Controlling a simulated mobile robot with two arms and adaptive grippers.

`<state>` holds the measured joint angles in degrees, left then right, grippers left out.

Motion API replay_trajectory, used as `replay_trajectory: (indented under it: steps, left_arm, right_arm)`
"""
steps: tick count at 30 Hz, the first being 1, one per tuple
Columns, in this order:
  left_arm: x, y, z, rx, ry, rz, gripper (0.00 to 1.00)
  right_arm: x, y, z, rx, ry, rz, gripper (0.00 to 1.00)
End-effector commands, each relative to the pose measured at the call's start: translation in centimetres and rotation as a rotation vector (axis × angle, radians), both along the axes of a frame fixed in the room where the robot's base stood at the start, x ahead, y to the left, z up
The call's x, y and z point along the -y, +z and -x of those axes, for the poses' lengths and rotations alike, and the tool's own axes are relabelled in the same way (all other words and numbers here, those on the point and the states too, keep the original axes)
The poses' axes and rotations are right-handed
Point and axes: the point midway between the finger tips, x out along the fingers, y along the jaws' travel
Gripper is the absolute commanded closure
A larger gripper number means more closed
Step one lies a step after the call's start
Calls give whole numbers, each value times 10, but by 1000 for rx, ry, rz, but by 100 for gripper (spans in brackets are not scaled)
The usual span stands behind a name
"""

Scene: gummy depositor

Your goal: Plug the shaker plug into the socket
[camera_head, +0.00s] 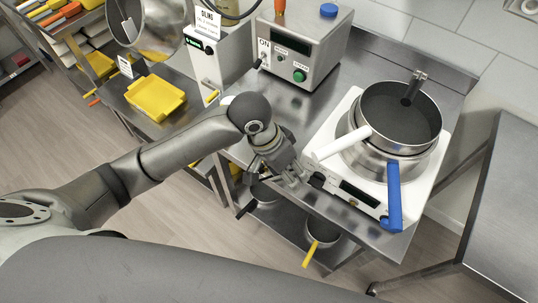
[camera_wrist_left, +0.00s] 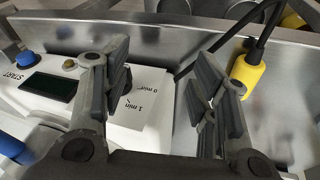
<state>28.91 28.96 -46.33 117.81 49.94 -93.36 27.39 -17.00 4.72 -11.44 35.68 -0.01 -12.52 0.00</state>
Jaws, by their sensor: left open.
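My left gripper (camera_head: 293,178) is over the steel table's front edge, beside the white device's front left corner. In the left wrist view its two fingers (camera_wrist_left: 165,80) are apart with nothing between them. A yellow plug-like body (camera_wrist_left: 248,70) with a black cable shows just beyond the right finger, near the table edge; the finger partly covers it. The white device (camera_wrist_left: 155,95), marked START and with minute marks, lies behind the left finger. I cannot make out a socket for certain in either view. My right gripper is not in view.
Pans with a white handle (camera_head: 343,143) and a blue handle (camera_head: 394,197) stand on the white device. A metal control box (camera_head: 302,50) stands at the back of the table. A yellow tray (camera_head: 156,97) is at the left. Pots sit on the lower shelf.

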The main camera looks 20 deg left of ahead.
Motion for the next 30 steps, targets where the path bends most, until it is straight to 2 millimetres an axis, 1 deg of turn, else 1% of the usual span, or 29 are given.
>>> replay_trajectory:
  steps: [1,6,9,12,15,17,25,30]
  left_arm:
    - [-9,6,-11,-11,7,-33,46]
    - [-41,24,-33,-91,72,-128,46]
    - [-59,35,-43,-128,121,-168,46]
    - [-71,44,-49,-155,163,-194,46]
    - [-78,48,-52,-172,189,-207,46]
    - [-80,45,-53,-179,195,-210,46]
    - [-75,6,-51,-181,196,-210,46]
    - [-75,-6,-51,-178,197,-210,46]
  right_arm:
    - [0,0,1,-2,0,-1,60]
    - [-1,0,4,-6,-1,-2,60]
    - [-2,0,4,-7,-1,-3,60]
    - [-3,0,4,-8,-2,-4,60]
    - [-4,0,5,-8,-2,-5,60]
    - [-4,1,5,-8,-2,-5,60]
    - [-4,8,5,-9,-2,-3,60]
    - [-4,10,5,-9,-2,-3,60]
